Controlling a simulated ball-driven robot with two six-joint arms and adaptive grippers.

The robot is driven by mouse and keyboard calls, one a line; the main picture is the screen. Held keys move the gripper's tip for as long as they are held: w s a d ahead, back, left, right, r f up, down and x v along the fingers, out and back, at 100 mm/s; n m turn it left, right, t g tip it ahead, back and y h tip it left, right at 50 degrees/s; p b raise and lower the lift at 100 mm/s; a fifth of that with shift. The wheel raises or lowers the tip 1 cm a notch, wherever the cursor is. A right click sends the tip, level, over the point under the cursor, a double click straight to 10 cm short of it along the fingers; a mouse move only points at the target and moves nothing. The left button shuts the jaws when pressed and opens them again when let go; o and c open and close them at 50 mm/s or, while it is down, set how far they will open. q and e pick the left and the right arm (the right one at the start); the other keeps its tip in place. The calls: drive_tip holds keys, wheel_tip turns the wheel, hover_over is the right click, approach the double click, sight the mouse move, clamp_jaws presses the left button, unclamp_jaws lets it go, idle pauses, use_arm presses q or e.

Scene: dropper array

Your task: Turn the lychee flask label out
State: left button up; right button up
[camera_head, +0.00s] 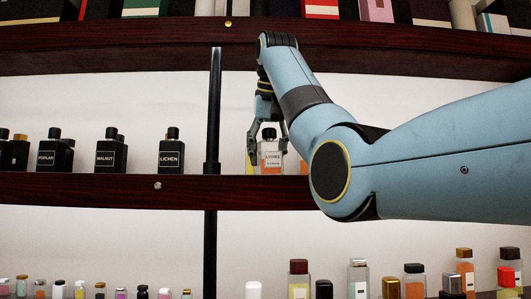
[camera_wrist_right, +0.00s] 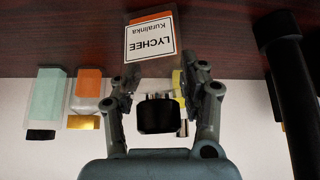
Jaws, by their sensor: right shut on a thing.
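The lychee flask (camera_head: 271,158) is a clear bottle with orange contents, a black cap and a white label. It is at the middle shelf, right of the black post, with its label facing the head camera. In the right wrist view the flask (camera_wrist_right: 150,42) appears upside down, its LYCHEE label readable. My right gripper (camera_head: 273,145) comes down from above, its fingers on either side of the flask. In the wrist view the gripper (camera_wrist_right: 166,92) is shut on the flask, with the black cap between the fingers. My left gripper is out of view.
Black bottles labelled POPLAR, WALNUT and LICHEN (camera_head: 171,157) stand left of the post (camera_head: 213,110). An orange bottle (camera_wrist_right: 88,90) and a pale green bottle (camera_wrist_right: 48,95) are beside the flask in the wrist view. A lower row holds several small bottles. An upper shelf (camera_head: 110,38) is overhead.

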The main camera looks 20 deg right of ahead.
drive_tip(key=m+h, duration=0.2)
drive_tip(key=m, duration=0.1)
drive_tip(key=shift+d+g, duration=0.3)
drive_tip(key=shift+g, duration=0.1)
drive_tip(key=shift+m, duration=0.4)
drive_tip(key=shift+d, duration=0.1)
drive_tip(key=shift+w+a, duration=0.15)
drive_tip(key=shift+a, duration=0.1)
drive_tip(key=o, duration=1.5)
drive_tip(key=shift+c, duration=0.2)
